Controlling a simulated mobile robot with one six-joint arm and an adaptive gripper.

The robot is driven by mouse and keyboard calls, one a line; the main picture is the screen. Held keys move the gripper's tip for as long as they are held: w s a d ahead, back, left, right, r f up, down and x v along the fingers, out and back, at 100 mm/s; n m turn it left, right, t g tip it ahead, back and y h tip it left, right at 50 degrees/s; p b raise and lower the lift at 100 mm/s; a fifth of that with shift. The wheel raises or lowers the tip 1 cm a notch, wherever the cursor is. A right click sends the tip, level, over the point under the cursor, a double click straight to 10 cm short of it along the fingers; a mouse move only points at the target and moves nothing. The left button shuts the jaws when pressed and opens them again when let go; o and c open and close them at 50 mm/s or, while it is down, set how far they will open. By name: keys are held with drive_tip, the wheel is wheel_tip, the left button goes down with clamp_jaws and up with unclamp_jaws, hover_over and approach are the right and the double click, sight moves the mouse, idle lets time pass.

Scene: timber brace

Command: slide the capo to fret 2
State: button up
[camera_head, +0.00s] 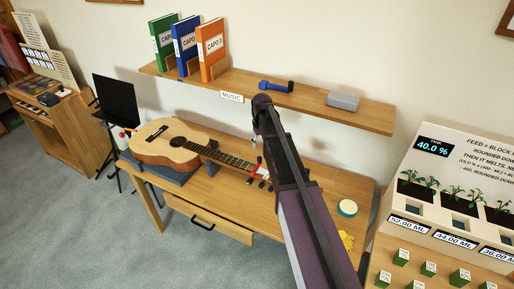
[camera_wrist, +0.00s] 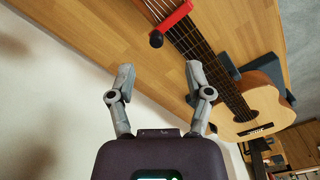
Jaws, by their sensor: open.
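The acoustic guitar (camera_head: 175,147) lies on its back on the wooden desk, its neck pointing right. The red capo (camera_head: 260,168) sits across the neck near the headstock end. In the wrist view the capo (camera_wrist: 173,18) is at the top, with a black round knob at its lower end. The exact fret it sits at is too small to read. My gripper (camera_wrist: 158,78) is open and empty, with both grey fingers spread. It is apart from the capo, which lies beyond the fingertips. In the head view my arm hides part of the desk beyond the headstock.
The shelf (camera_head: 310,104) above the desk holds green, blue and orange binders (camera_head: 211,50), a blue object (camera_head: 276,86) and a grey box (camera_head: 343,101). A round green-rimmed item (camera_head: 347,208) lies on the desk at right. A planter panel (camera_head: 450,185) stands farther right.

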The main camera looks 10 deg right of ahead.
sight(259, 158)
drive_tip(key=w+r, duration=0.1)
drive_tip(key=w+r+p, duration=0.1)
drive_tip(key=w, duration=0.1)
drive_tip(key=shift+s+f, duration=0.1)
drive_tip(key=shift+f, duration=0.2)
wheel_tip(259, 158, down, 13)
drive_tip(key=b, duration=1.4)
drive_tip(key=shift+f, duration=0.15)
idle(0.5)
clamp_jaws()
